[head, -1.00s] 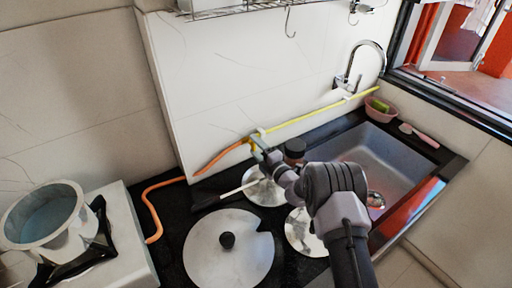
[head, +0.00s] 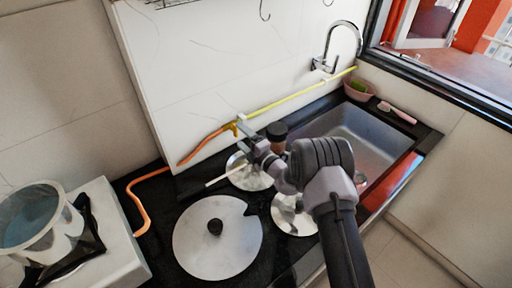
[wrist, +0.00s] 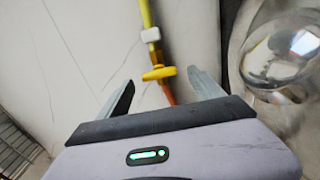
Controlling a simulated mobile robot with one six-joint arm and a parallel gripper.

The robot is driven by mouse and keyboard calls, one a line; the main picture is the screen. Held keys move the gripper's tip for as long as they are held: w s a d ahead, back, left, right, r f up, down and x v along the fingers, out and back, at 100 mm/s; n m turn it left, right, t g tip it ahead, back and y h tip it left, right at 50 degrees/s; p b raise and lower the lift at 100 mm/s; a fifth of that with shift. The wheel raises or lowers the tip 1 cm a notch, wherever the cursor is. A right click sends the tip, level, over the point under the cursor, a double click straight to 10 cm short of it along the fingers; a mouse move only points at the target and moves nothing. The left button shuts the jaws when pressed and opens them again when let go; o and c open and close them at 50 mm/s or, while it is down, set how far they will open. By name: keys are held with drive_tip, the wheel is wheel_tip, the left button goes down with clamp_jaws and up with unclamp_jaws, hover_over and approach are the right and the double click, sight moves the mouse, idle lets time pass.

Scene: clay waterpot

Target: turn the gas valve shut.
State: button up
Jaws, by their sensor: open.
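The gas valve (wrist: 159,73) is a yellow handle on the pipe by the wall, where the yellow gas pipe (wrist: 146,14) meets an orange hose (wrist: 170,96). In the head view the valve (head: 232,127) sits low on the tiled wall behind the counter, and my gripper (head: 247,134) is close to it. In the wrist view my gripper (wrist: 160,88) is open, with one finger on each side of the valve's line. The valve lies ahead between the fingertips, and neither finger clearly touches it.
Steel lids (head: 218,238) lie on the black counter (head: 160,225) below my arm. A dark-capped jar (head: 277,136) stands just right of my gripper. The sink (head: 365,145) is to the right. A pot (head: 38,222) stands on the stove at left.

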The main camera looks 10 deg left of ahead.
drive_tip(key=p+v, duration=0.2)
drive_tip(key=v, duration=1.2)
drive_tip(key=shift+s+d+p, duration=0.2)
drive_tip(key=shift+d+p, duration=0.05)
drive_tip(key=shift+p, duration=0.1)
